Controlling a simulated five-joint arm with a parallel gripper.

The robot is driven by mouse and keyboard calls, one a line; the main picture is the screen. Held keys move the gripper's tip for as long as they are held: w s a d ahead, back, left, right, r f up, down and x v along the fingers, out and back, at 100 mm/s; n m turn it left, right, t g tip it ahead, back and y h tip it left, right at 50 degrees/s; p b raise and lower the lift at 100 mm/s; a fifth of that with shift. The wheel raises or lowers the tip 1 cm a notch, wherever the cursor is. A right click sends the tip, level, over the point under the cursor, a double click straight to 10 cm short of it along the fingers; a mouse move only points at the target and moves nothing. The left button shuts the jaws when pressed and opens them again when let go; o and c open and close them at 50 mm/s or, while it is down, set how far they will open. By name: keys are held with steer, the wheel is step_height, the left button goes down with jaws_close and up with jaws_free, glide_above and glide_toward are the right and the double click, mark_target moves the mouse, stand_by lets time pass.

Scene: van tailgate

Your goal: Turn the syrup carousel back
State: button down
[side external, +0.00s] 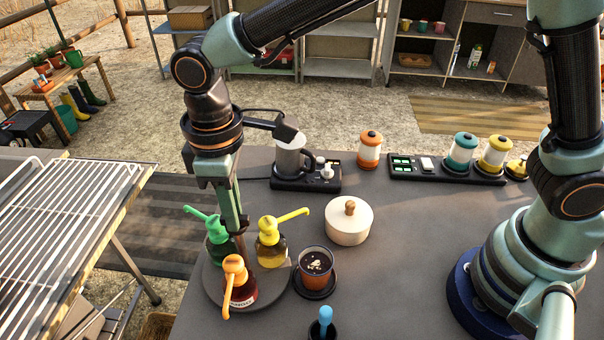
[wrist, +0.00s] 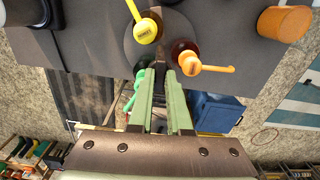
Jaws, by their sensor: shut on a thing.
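The syrup carousel (side external: 273,285) is a dark round turntable at the table's front left corner. It carries a green-pump bottle (side external: 217,250), a yellow-pump bottle (side external: 271,252) and an orange-pump bottle (side external: 239,292). My gripper (side external: 240,226) points down between the bottles, its fingers shut on the carousel's dark centre post (wrist: 158,62). In the wrist view the yellow pump (wrist: 146,30) is at the top, the orange pump (wrist: 205,68) right of the fingers and the green pump (wrist: 138,88) partly hidden at the left. The foot of the post is hidden.
A dark drink in a cup (side external: 315,266) stands on a coaster close right of the carousel. A cream lidded pot (side external: 348,222) is behind it. A blue-handled tool in a holder (side external: 325,322) is at the front. A metal jug (side external: 292,160) stands on a station at the back.

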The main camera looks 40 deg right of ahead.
steer(key=m, duration=0.9)
steer(key=shift+r+m, duration=0.1)
steer(key=shift+m, duration=0.3)
steer(key=m, duration=0.4)
steer(key=shift+m, duration=0.3)
steer(key=m, duration=0.4)
steer(key=shift+m, duration=0.3)
steer(key=c, duration=0.9)
jaws_free()
steer(key=shift+o, duration=0.2)
